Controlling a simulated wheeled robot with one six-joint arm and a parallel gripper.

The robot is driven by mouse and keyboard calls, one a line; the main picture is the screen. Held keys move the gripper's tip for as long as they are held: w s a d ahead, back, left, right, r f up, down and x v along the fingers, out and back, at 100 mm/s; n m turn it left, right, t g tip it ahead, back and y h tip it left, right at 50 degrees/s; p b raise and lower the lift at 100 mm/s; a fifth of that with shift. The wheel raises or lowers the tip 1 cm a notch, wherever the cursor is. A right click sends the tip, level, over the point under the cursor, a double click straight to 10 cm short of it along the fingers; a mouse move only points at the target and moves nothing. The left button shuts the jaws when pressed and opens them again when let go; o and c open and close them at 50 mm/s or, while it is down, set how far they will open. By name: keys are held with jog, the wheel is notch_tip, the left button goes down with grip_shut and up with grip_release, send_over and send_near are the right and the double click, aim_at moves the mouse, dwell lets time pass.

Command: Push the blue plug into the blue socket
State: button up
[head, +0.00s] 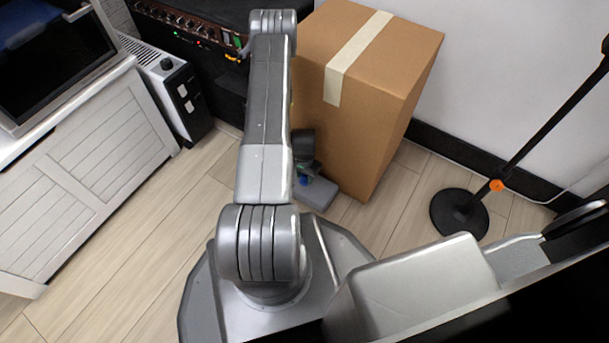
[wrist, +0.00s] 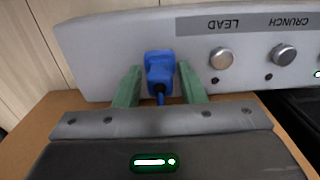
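How deep the plug sits cannot be told. The two green fingers of my gripper (wrist: 160,78) stand either side of the plug, with a narrow gap showing on each side. In the head view my arm hides most of the gripper; a small blue patch (head: 303,181) shows by the grey box (head: 316,193).
The panel carries knobs (wrist: 221,58) with upside-down LEAD and CRUNCH labels. A large cardboard box (head: 370,90) stands close on the right of my arm. A black amplifier (head: 200,40), a white heater (head: 165,90) and a stand base (head: 459,213) are nearby. Floor at left is clear.

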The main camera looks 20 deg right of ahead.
jog(key=shift+o, duration=0.7)
jog(key=shift+r, duration=0.1)
notch_tip(320, 180, up, 14)
jog(key=p, duration=0.5)
jog(key=shift+f, duration=0.2)
notch_tip(320, 180, down, 14)
jog(key=b, duration=0.5)
jog(key=shift+r, duration=0.15)
